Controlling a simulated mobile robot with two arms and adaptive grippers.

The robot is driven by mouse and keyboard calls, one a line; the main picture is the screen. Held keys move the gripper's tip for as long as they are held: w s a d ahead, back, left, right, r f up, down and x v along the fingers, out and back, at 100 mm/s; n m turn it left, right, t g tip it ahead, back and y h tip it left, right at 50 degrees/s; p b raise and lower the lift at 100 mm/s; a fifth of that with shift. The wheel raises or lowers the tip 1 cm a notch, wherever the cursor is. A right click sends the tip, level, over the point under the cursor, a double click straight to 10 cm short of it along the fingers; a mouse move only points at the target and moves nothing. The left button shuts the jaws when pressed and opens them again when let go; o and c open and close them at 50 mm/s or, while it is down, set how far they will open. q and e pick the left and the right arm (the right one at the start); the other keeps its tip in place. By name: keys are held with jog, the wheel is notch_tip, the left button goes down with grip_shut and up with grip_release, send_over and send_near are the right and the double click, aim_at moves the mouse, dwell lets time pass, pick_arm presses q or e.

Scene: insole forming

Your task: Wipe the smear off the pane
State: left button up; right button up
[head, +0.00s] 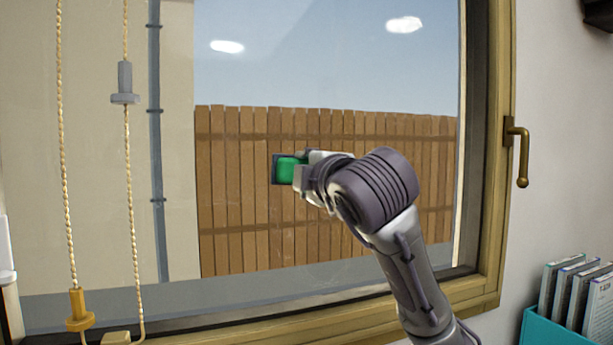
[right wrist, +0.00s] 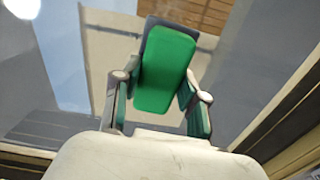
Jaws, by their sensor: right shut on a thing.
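The pane (head: 330,75) is a large window with a wooden fence and pale sky behind it. My right gripper (head: 300,170) is in front of the middle of the pane, shut on a green block with a dark pad (head: 288,170). In the right wrist view the green block (right wrist: 165,75) sits between the two fingers, with the dark pad at its far end towards the glass. I cannot tell whether the pad touches the glass. No smear stands out clearly; two white bright spots high on the pane may be reflections. My left gripper is not in view.
A wooden window frame (head: 495,200) with a brass handle (head: 520,155) borders the pane at right. Cords (head: 130,190) with weights hang at left. A teal holder (head: 565,330) with several booklets stands at the lower right. The upper pane is clear.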

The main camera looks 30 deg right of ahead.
jog(key=shift+s+d+f+b, duration=0.1)
jog(key=shift+s+d+b, duration=0.05)
jog(key=shift+d+b, duration=0.5)
jog(key=s+d+b, duration=0.2)
jog(key=d, duration=0.7)
jog(key=shift+d+b, duration=0.25)
jog(key=shift+b, duration=0.1)
jog(key=shift+s, duration=0.15)
jog(key=shift+b+v, duration=0.45)
jog(key=shift+v, duration=2.5)
jog(key=shift+a, duration=0.1)
